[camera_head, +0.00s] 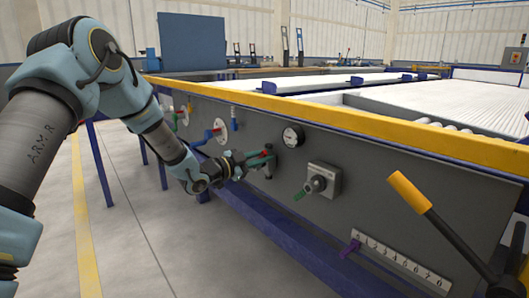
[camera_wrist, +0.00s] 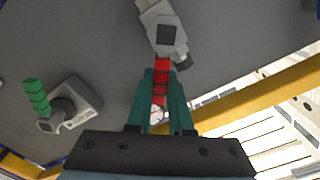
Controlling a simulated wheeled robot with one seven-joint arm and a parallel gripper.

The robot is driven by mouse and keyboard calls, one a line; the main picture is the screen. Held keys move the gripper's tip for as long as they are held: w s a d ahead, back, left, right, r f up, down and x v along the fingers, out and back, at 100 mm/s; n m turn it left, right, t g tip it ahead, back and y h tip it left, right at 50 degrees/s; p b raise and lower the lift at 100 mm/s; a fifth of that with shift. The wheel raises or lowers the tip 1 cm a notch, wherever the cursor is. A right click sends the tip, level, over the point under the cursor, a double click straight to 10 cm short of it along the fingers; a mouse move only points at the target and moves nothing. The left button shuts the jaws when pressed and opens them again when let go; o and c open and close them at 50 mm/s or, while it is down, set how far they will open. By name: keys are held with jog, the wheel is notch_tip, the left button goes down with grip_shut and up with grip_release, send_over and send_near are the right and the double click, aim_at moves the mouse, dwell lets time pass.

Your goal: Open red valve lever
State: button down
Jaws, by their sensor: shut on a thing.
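The red valve lever (camera_wrist: 161,66) is a short ribbed red handle that runs from a grey valve body (camera_wrist: 163,35) in the wrist view. My gripper (camera_wrist: 161,80) has its two teal fingers on either side of the red handle and is shut on it. The fingers cover the sides of the handle. In the head view my gripper (camera_head: 259,160) is at the grey panel, left of and below the round gauge. There the fingers hide most of the red lever and its valve.
The round gauge (camera_head: 293,136) is above my gripper, and a blue-handled valve (camera_head: 212,133) is to the left. A yellow-handled lever (camera_head: 408,190) and a numbered scale (camera_head: 402,262) are further right.

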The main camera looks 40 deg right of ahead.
jog(key=w+n+p, duration=0.1)
jog(key=n, duration=0.1)
jog(key=r+n+p, duration=0.1)
jog(key=p, duration=0.1)
jog(key=shift+w+n, duration=0.35)
jog(key=shift+n, duration=0.05)
jog(key=shift+w+n+p, duration=0.4)
jog(key=shift+n+p, duration=0.3)
jog(key=shift+n, duration=0.15)
jog(key=shift+w+n+p, duration=0.4)
jog(key=shift+n+p, duration=0.25)
jog(key=shift+n, duration=0.2)
jog(key=shift+w, duration=0.1)
jog(key=c, duration=0.8)
grip_release()
jog(key=shift+d, duration=0.1)
jog(key=a, duration=0.3)
jog(key=a+p, duration=0.1)
jog(key=a, duration=0.7)
jog(key=shift+w, duration=0.25)
